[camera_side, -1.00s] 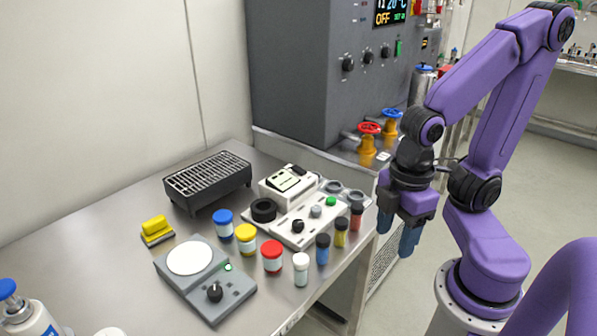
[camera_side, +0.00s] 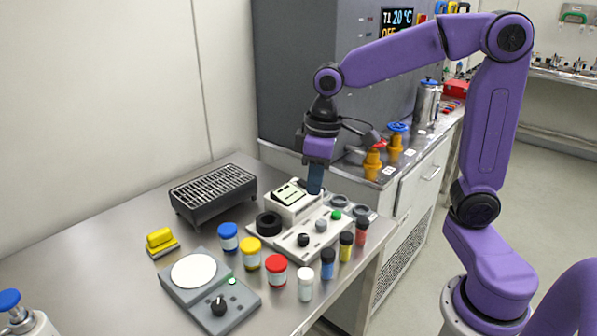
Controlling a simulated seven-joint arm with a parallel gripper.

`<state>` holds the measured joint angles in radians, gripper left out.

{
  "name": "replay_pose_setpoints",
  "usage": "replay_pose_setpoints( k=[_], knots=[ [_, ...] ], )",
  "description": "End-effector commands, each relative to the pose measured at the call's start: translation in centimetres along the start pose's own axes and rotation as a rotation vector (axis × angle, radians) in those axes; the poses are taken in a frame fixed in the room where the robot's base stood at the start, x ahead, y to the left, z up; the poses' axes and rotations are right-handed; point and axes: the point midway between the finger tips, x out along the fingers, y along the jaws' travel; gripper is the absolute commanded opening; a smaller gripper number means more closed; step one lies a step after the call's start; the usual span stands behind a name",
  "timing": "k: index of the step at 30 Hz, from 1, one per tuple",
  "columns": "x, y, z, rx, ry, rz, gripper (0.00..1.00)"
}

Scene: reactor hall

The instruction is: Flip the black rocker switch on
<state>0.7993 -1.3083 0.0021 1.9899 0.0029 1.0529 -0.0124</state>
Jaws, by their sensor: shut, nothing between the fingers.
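The white device (camera_side: 283,211) stands on the steel bench, with a raised box at its back left carrying a pale panel (camera_side: 290,194). A small dark part that looks like the black rocker switch (camera_side: 302,183) shows at the back right of that box, right beside my fingers. Its on or off position is too small to tell. My gripper (camera_side: 315,192) points down over the right edge of the box, shut and empty. Whether the fingertips touch the switch or the box, I cannot tell.
A black-grilled tray (camera_side: 213,193) stands left of the device. Several small jars, such as the red-lidded one (camera_side: 276,269), stand in front. A grey scale (camera_side: 210,291) sits nearer the front. A large grey cabinet (camera_side: 318,85) rises behind. Red (camera_side: 374,146) and blue valves stand right.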

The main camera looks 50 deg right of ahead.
Motion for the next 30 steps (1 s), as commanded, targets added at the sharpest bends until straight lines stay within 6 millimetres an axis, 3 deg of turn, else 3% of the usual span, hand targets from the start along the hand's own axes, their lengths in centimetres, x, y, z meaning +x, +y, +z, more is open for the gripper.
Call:
replay_pose_setpoints(
  k=[3, 9, 15, 18, 24, 30],
  knots=[
    [-0.6, 3.6, -2.3, 0.109, 0.012, 0.012, 0.0],
    [-1.4, 10.1, -4.9, 0.28, 0.032, 0.032, 0.0],
    [-2.1, 16.1, -5.8, 0.423, 0.048, 0.053, 0.0],
    [-2.4, 18.2, -5.9, 0.471, 0.054, 0.06, 0.0],
    [-2.6, 20.1, -5.8, 0.514, 0.058, 0.067, 0.0],
    [-2.6, 20.2, -5.8, 0.517, 0.059, 0.067, 0.0]
  ],
)
